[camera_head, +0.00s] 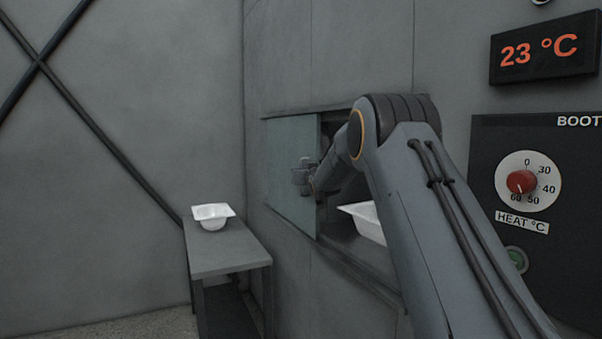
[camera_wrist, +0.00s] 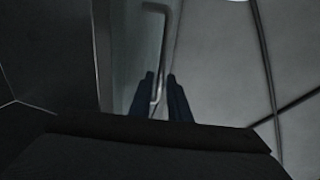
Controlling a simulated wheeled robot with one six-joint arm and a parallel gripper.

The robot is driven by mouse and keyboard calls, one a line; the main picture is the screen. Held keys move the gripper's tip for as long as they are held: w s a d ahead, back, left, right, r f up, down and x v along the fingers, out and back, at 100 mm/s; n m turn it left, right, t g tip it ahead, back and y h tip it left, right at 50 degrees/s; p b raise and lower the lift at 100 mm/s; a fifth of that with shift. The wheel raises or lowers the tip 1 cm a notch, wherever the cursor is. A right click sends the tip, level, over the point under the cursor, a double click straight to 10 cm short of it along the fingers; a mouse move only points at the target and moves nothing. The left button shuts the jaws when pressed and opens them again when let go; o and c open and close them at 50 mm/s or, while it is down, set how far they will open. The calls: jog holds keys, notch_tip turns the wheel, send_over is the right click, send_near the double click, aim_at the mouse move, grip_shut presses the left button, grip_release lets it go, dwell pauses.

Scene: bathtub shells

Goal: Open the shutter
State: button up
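The shutter (camera_head: 285,165) is a greenish glass panel at the left part of a wall opening in the head view. To its right the opening is uncovered, and a white tub shell (camera_head: 368,224) shows inside, partly hidden by my arm. My gripper (camera_head: 303,176) is at the shutter's face. Narrow gaps seem to show between the handle and the fingers.
A grey table (camera_head: 228,250) with a white basin (camera_head: 212,216) stands left of the opening.

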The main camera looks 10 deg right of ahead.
jog(key=shift+s+b, duration=0.3)
jog(key=shift+s, duration=2.3)
jog(key=s+a+f+g+p, duration=0.1)
jog(key=s+f+g, duration=0.2)
jog(key=s+f, duration=0.45)
jog(key=s+a+f+g+p, duration=0.1)
jog(key=s+f+g, duration=0.25)
jog(key=s, duration=0.65)
jog(key=s+a+f+g+p, duration=0.1)
jog(key=s+f+g, duration=0.2)
jog(key=s+f, duration=0.5)
jog(key=s+a+f+g, duration=0.1)
jog(key=s+f+g, duration=0.1)
jog(key=s, duration=1)
jog(key=s+a+f+g+p, duration=0.1)
jog(key=s+f+g, duration=0.1)
jog(key=s, duration=0.9)
jog(key=s+a+f+g, duration=0.1)
jog(key=s+g, duration=0.3)
jog(key=s, duration=0.8)
jog(key=shift+s+a+f+p, duration=0.3)
jog(key=shift+f+p, duration=0.1)
jog(key=shift+f, duration=0.45)
